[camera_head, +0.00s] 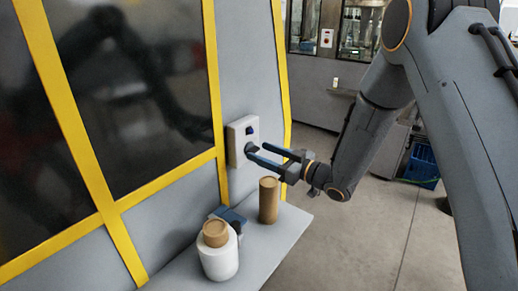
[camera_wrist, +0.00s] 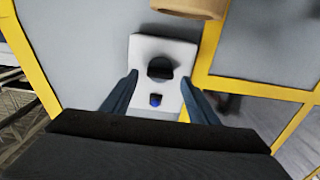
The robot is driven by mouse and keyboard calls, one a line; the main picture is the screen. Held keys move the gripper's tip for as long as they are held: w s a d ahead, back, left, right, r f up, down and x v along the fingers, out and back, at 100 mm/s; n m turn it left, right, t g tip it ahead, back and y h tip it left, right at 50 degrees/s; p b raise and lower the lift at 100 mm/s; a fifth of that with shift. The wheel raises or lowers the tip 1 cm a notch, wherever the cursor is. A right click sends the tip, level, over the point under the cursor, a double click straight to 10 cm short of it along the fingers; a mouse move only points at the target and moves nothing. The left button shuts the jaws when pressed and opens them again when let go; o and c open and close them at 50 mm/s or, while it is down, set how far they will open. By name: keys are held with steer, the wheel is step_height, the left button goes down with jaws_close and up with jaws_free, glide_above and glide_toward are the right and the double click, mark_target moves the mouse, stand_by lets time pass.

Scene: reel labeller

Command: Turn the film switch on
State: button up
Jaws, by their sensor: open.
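A white switch box (camera_head: 236,143) is mounted on the grey machine wall. It carries a dark round knob (camera_head: 250,148) and, above it, a small blue part (camera_head: 250,130). In the wrist view the box (camera_wrist: 146,50) appears turned over, with the black knob (camera_wrist: 159,68) above the blue part (camera_wrist: 156,99). No label is readable, so I cannot tell which is the film switch. My gripper (camera_head: 258,153) is open and empty, its fingertips close to the box at about knob height.
Yellow frame bars (camera_head: 284,60) edge the wall. Open floor (camera_head: 370,235) lies to the right.

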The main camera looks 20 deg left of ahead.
steer(key=shift+x, duration=1)
steer(key=shift+c, duration=0.2)
steer(key=c, duration=1)
